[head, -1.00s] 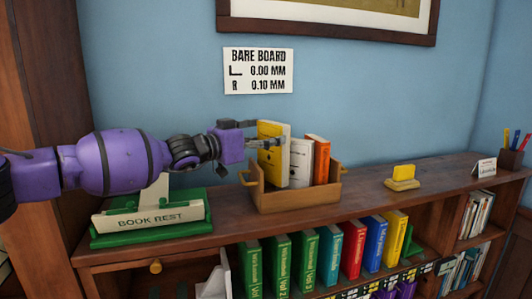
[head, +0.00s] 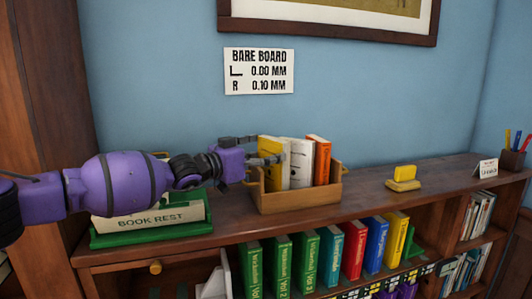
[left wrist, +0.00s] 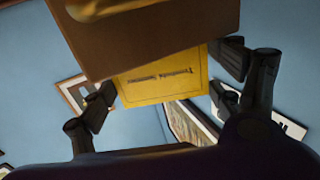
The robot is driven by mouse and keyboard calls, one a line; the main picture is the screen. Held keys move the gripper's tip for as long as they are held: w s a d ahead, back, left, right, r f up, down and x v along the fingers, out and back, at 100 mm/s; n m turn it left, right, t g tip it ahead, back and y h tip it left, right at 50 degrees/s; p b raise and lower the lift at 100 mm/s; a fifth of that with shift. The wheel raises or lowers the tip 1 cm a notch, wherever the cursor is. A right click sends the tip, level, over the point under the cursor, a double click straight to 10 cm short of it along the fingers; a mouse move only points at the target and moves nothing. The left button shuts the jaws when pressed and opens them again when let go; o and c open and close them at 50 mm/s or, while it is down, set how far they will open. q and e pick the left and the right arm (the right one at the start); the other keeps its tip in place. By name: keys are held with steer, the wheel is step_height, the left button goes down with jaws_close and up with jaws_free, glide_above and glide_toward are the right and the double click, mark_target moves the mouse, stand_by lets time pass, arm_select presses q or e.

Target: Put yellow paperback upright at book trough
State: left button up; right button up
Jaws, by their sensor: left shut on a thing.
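The yellow paperback (head: 272,170) stands about upright in the left end of the wooden book trough (head: 302,199), beside a white book (head: 301,152) and an orange book (head: 318,160). Its lower part is hidden behind the trough wall, so I cannot tell whether it touches the floor. My left gripper (head: 268,149) is shut on the upper part of the paperback. In the left wrist view, the yellow cover (left wrist: 160,86) shows between the two fingers, with the trough (left wrist: 150,40) partly covering it. My right gripper is not in view.
A green book rest (head: 150,232) stands to the left, under my left arm. A yellow block on a stand (head: 403,180) and a pen cup (head: 513,158) are to the right. The shelf top between trough and stand is clear. Several books fill the shelf below.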

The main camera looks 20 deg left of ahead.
arm_select(q)
steer(key=o, duration=1.4)
steer(key=shift+f, duration=0.55)
steer(key=shift+o, duration=0.3)
steer(key=shift+d+f, duration=0.1)
steer(key=shift+f, duration=0.2)
steer(key=s+a, duration=0.1)
steer(key=s, duration=0.1)
steer(key=s+a+r, duration=0.1)
steer(key=s+a, duration=0.2)
steer(key=shift+s+a+r+b, duration=0.1)
steer(key=shift+s+r+b, duration=0.2)
steer(key=shift+r, duration=0.05)
steer(key=shift+s+r, duration=0.1)
steer(key=shift+s, duration=0.15)
steer(key=shift+s+a+r, duration=0.1)
steer(key=shift+r, duration=0.05)
